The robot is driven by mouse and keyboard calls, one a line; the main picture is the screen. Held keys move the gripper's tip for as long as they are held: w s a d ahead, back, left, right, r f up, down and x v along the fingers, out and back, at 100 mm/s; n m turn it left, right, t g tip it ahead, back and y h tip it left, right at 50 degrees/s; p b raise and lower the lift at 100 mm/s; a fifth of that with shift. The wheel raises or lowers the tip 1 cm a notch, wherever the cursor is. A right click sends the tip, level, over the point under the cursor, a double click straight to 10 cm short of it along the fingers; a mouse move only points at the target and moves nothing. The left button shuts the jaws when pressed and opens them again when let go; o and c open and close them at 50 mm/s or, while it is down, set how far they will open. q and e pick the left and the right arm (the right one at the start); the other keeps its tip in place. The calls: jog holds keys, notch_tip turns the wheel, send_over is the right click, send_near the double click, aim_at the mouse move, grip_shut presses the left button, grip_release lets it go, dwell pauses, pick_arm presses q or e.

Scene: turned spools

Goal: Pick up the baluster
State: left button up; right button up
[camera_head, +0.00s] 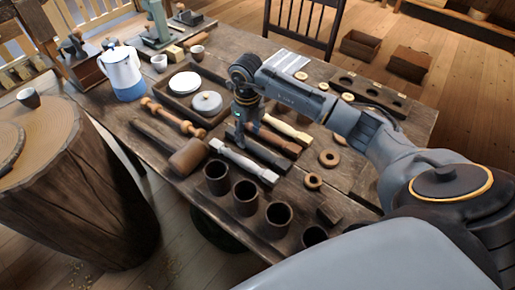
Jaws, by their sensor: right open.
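Several long turned or squared wooden pieces lie side by side on the workbench (215,75); I cannot tell for certain which is the baluster. A pale grey-white one (243,161) lies nearest, a dark one (266,154) is behind it, then a red-brown one (282,143) and a cream one (288,130). A brown turned spindle (173,117) lies apart to the left. My right gripper (245,132) points down over the left ends of the row, open, with its fingers partly hiding them. I cannot tell whether it touches any. My left gripper is not in view.
A wooden mallet (187,157) lies left of the row. Several dark cups (245,197) line the bench's front edge. A tray (171,98) with white round lids, a blue-white jug (122,73) and wooden rings (329,158) stand around. A stump (85,190) is at left.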

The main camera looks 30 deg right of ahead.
aim_at(248, 141)
jog(key=f, duration=0.4)
jog(key=shift+w+d, duration=0.1)
jog(key=shift+w, duration=0.15)
grip_shut()
jog(key=shift+r, duration=0.1)
